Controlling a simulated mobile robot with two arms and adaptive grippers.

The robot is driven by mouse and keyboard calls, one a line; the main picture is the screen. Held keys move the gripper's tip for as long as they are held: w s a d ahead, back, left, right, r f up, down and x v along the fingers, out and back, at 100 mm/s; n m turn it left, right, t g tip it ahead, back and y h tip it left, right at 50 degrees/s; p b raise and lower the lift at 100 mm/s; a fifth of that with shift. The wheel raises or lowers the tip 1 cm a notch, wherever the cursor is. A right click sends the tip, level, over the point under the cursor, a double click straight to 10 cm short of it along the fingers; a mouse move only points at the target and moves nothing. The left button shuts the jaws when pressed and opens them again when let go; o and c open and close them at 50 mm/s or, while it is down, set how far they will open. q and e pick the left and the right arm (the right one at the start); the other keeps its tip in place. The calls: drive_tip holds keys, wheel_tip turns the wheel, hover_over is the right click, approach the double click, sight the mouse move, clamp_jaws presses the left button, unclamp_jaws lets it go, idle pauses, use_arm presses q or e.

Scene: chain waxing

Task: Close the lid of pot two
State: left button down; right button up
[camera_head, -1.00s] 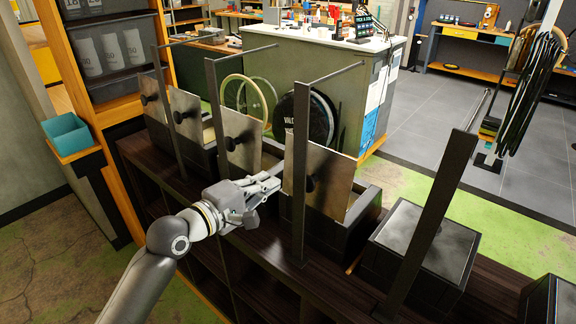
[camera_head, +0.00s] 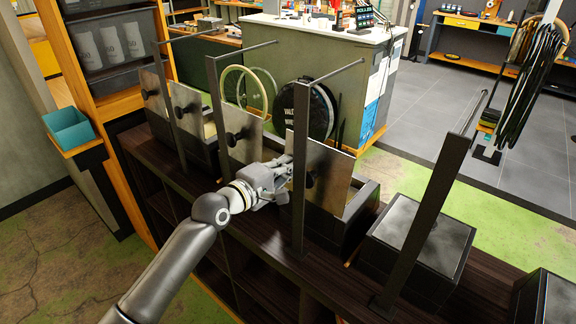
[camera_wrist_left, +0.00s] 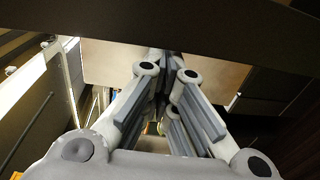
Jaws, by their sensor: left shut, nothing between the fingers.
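A row of dark boxy pots stands on a dark brown shelf unit. The nearest open pot (camera_head: 345,228) has its square metal lid (camera_head: 333,178) standing up, with a dark round knob on its face. More raised lids stand to the left, including one with a dark knob (camera_head: 234,138). The pot to the right (camera_head: 420,238) has its lid down flat. No numbers are visible on the pots. My left gripper (camera_head: 286,168) is shut and empty beside the nearest raised lid, by a dark post; contact is unclear. The left wrist view shows the shut fingers (camera_wrist_left: 164,68) before a tan panel (camera_wrist_left: 215,76).
Dark upright posts with thin top rods, such as this post (camera_head: 299,165), stand along the shelf close to my arm. Another closed pot (camera_head: 548,298) is at the lower right. A green cabinet (camera_head: 335,75) stands behind. Free floor (camera_head: 505,215) lies behind the right pots.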

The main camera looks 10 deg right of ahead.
use_arm(q)
drive_tip(key=shift+d, duration=0.15)
drive_tip(key=shift+b+x, duration=0.6)
drive_tip(key=shift+x, duration=0.65)
drive_tip(key=shift+b+x, duration=0.8)
drive_tip(key=shift+x, duration=0.5)
drive_tip(key=shift+w, duration=0.1)
